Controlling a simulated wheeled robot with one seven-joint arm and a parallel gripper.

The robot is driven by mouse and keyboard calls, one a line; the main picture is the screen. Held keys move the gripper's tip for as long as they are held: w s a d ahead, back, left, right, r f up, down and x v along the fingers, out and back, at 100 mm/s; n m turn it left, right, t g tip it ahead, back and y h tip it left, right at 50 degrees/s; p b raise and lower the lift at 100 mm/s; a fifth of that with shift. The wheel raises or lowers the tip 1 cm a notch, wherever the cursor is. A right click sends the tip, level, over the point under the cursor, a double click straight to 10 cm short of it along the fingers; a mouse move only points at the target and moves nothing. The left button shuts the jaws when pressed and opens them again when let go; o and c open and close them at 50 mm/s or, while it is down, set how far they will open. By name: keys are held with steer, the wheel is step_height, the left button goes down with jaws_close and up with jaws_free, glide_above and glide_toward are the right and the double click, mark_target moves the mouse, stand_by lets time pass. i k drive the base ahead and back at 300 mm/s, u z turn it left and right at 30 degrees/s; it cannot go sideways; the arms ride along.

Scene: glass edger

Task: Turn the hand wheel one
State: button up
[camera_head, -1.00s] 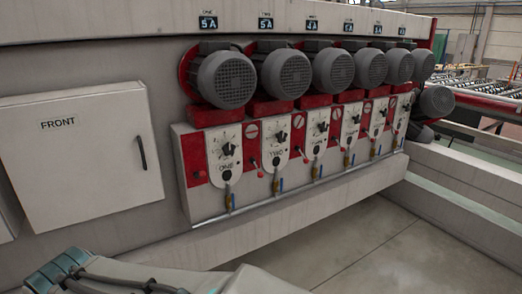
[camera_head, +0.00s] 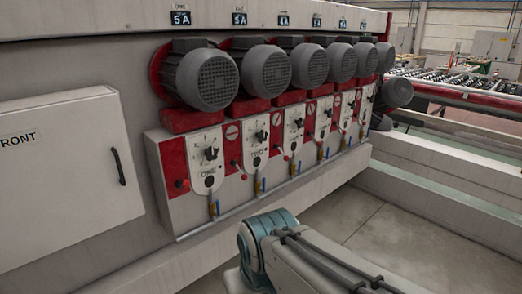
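The control panel marked ONE (camera_head: 207,160) is the leftmost of a row of white panels on the red and grey machine front. Its hand wheel (camera_head: 210,153) is a small dark knob on a dial with markings, above the word ONE. Part of my arm shows at the bottom, apart from the panels. My gripper is not in view.
A row of grey motors (camera_head: 208,80) juts out above the panels. A white cabinet door (camera_head: 65,175) marked FRONT, with a black handle, is at the left. A ledge (camera_head: 290,195) runs below the panels. Bare floor (camera_head: 385,230) lies to the right, beside a low grey beam (camera_head: 450,200).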

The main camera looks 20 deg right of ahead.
mark_target(211, 153)
steer(key=z, duration=0.55)
steer(key=i, duration=1)
